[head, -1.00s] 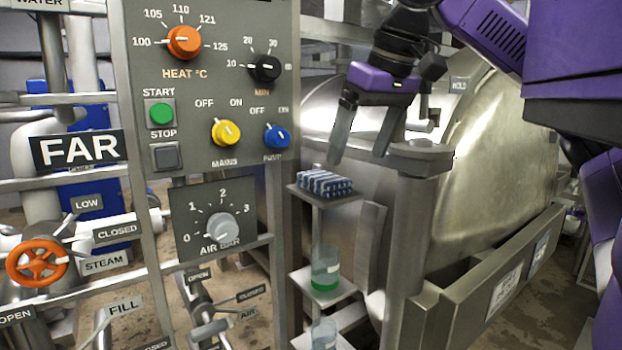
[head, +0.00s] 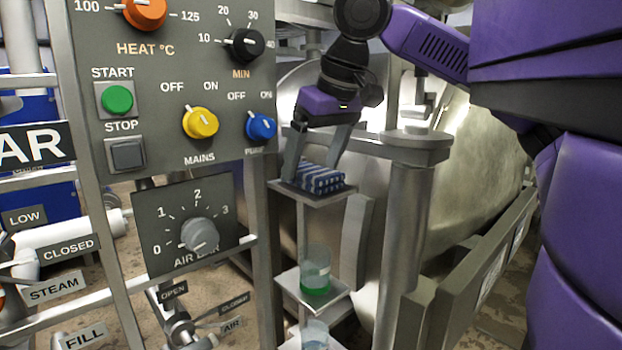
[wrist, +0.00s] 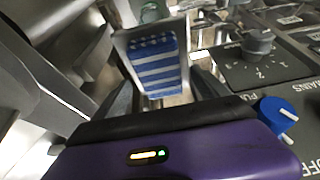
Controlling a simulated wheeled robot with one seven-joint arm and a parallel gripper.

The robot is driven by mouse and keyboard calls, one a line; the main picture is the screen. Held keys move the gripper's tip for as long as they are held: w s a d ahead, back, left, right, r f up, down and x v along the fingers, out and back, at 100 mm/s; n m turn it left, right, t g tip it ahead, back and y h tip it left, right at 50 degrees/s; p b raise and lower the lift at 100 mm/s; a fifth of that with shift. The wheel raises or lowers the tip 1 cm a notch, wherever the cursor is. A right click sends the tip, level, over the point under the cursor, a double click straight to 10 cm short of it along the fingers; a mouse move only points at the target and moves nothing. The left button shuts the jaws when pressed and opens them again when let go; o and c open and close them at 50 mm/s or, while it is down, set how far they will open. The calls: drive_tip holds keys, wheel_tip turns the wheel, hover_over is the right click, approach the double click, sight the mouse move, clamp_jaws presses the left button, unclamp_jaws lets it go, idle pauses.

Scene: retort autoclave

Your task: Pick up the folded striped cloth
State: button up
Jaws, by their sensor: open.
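The folded striped cloth (head: 319,178), blue and white, lies on the small top metal shelf (head: 312,197) to the right of the control panel. In the wrist view the cloth (wrist: 157,68) sits ahead between my finger directions. My gripper (head: 312,172) is open, pointing down at the cloth. One finger is at the cloth's left side and the other shows behind its right part. Whether either finger touches the cloth cannot be told.
The control panel (head: 170,90) with knobs stands close on the left; its blue knob (head: 261,126) is near my gripper. A post (head: 403,240) stands right of the shelf. A lower shelf (head: 335,298) holds a beaker with green liquid (head: 315,270). The steel vessel (head: 450,165) is behind.

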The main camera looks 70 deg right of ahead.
drive_tip(key=shift+x, duration=0.8)
drive_tip(key=shift+f, duration=0.1)
drive_tip(key=c, duration=1.5)
drive_tip(key=shift+o, duration=0.2)
drive_tip(key=shift+w, duration=0.1)
